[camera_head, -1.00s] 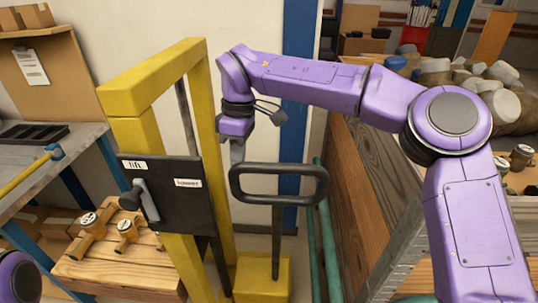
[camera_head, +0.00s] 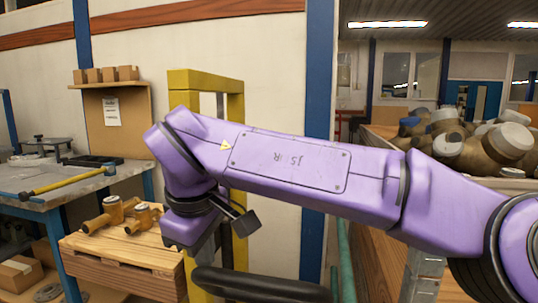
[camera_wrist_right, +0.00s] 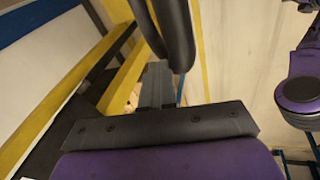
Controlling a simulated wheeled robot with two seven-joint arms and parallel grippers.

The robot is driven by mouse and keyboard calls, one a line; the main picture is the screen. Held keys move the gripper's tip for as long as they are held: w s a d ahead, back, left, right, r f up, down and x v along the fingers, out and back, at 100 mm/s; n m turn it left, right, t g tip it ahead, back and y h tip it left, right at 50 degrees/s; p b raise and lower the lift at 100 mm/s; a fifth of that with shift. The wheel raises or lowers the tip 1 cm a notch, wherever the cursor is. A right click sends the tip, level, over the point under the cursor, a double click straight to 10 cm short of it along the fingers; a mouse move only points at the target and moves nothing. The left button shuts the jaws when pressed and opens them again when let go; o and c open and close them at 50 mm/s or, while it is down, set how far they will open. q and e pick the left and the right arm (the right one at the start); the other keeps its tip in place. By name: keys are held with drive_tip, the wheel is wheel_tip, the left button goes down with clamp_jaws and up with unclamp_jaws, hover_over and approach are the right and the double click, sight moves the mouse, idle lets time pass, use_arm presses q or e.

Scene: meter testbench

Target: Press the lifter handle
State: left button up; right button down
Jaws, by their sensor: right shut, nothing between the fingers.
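The black loop handle (camera_head: 262,284) shows at the bottom edge of the head view; its stem is cut off below. In the right wrist view the dark bar of the loop handle (camera_wrist_right: 176,35) crosses the top, close to my fingers. The yellow lifter frame (camera_head: 206,80) stands behind my right arm; its lower part and the lever panel are hidden or out of view. My right gripper (camera_wrist_right: 157,85) is shut and empty, with its fingers pointing toward the handle. I cannot tell whether it touches the handle. My left gripper is not in view.
A wooden crate (camera_head: 118,262) with brass meters (camera_head: 110,214) stands left of the frame. A workbench (camera_head: 60,190) is at the far left. A blue post (camera_head: 319,80) stands behind my arm, and a bin of meters (camera_head: 470,145) is at the right.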

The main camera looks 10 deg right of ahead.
drive_tip(key=s+f, duration=0.1)
drive_tip(key=s+a+f, duration=0.1)
drive_tip(key=f, duration=0.1)
drive_tip(key=shift+g, duration=0.3)
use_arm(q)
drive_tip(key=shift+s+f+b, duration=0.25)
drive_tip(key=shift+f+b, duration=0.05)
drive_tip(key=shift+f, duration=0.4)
use_arm(e)
drive_tip(key=shift+s+a, duration=0.1)
drive_tip(key=shift+s, duration=0.15)
drive_tip(key=w+d+r+t+p, duration=0.1)
drive_tip(key=w+d+r+p, duration=0.2)
drive_tip(key=r, duration=0.4)
use_arm(q)
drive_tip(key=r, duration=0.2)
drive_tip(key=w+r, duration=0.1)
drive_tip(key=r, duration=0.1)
drive_tip(key=shift+p, duration=0.4)
use_arm(e)
wheel_tip(320, 180, up, 8)
hover_over(196, 275)
drive_tip(key=w+d, duration=0.1)
drive_tip(key=d, duration=0.1)
drive_tip(key=shift+w+d+r, duration=0.1)
drive_tip(key=shift+w, duration=0.05)
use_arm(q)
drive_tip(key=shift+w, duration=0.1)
